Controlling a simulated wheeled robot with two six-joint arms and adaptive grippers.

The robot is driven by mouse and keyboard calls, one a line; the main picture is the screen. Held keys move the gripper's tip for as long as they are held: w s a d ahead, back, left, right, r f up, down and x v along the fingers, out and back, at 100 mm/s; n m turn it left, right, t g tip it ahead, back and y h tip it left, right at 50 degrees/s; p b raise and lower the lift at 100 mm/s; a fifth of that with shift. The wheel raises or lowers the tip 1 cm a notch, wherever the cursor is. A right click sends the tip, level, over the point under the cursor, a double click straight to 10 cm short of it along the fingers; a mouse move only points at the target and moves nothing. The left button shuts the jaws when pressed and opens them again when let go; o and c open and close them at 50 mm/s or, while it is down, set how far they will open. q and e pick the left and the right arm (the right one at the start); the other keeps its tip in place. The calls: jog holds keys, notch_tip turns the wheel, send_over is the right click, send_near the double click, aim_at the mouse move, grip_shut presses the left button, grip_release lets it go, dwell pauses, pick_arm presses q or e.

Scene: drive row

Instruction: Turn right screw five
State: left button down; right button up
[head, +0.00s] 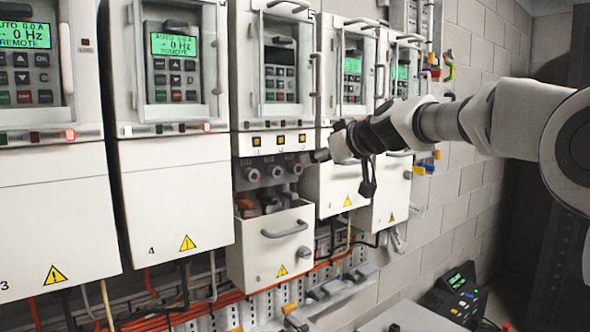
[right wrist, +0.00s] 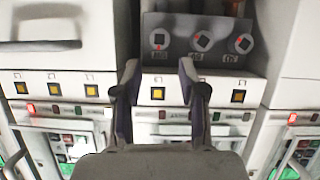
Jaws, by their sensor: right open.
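The middle drive unit has its lower cover (head: 270,249) lowered, baring a grey panel (head: 238,181) with three round screws in a row. The right screw (head: 293,166) is the one closest to my right gripper (head: 343,172). In the right wrist view, which is upside down, that screw is the leftmost round one (right wrist: 159,38), with a small red mark. My right gripper (right wrist: 158,78) is open and empty, its two fingers spread below that screw in the picture and apart from it. Whether this unit is number five is too small to read. My left gripper is out of view.
Drive units stand on both sides; the unit marked 4 (head: 170,195) is to the left. A door handle (head: 318,75) sticks out beside the middle unit. Orange cables (head: 215,305) run below. Several yellow squares (right wrist: 157,93) line the strip by the screws.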

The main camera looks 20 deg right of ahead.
aim_at(296, 168)
jog(key=p+x, duration=0.3)
jog(key=x, duration=0.4)
jog(key=shift+w+f, duration=0.15)
jog(key=shift+f, duration=0.05)
jog(key=shift+w+a+f, duration=0.15)
jog(key=shift+w+f, duration=0.15)
jog(key=shift+w, duration=0.1)
jog(key=shift+s+r, duration=0.15)
jog(key=shift+s, duration=0.1)
grip_shut()
